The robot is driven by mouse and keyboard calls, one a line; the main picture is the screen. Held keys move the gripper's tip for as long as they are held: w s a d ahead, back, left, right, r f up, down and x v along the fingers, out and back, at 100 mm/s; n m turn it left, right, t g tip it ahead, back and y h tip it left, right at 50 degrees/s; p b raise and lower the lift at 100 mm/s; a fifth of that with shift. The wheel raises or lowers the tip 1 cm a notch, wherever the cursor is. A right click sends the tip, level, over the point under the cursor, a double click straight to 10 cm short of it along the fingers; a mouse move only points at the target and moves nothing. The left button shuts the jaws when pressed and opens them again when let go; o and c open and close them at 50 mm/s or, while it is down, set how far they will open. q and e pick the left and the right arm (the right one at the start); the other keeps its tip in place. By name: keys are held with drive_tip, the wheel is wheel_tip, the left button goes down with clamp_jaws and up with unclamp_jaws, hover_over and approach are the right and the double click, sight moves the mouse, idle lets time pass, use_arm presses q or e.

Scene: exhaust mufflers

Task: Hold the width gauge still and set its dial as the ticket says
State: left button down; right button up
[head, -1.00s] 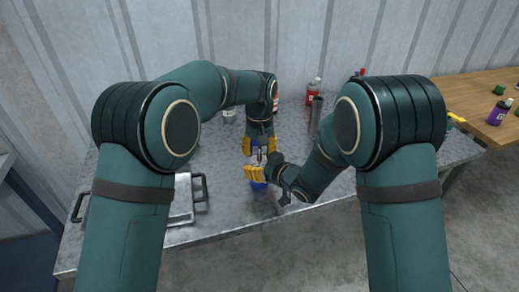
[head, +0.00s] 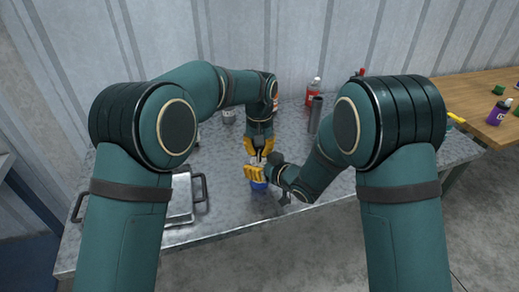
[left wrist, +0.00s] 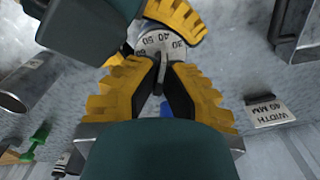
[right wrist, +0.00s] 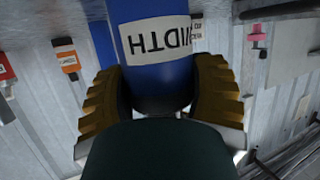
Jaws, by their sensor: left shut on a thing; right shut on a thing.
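The width gauge is a blue upright body (right wrist: 155,70) with a white "WIDTH" label, seen in the right wrist view; its blue base (head: 258,186) shows in the head view. My right gripper (head: 256,173) is shut around this body. The gauge's pale dial (left wrist: 157,42) shows 50, 40 and 30 in the left wrist view. My left gripper (left wrist: 162,65) is shut at the dial, on its knob; the fingers cover much of it and the exact setting is unclear. The white ticket (left wrist: 267,111) reads "WIDTH 40 MM" and lies on the bench.
A metal case with dark handles (head: 180,207) stands left on the bench (head: 235,215). A pipe (head: 315,115) and a red bottle (head: 313,91) stand behind to the right. A wooden table (head: 470,95) with a purple bottle (head: 499,111) is at far right.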

sight(259, 149)
use_arm(q)
drive_tip(key=c, duration=1)
unclamp_jaws()
drive_tip(key=shift+c, duration=0.2)
wheel_tip(259, 149, up, 12)
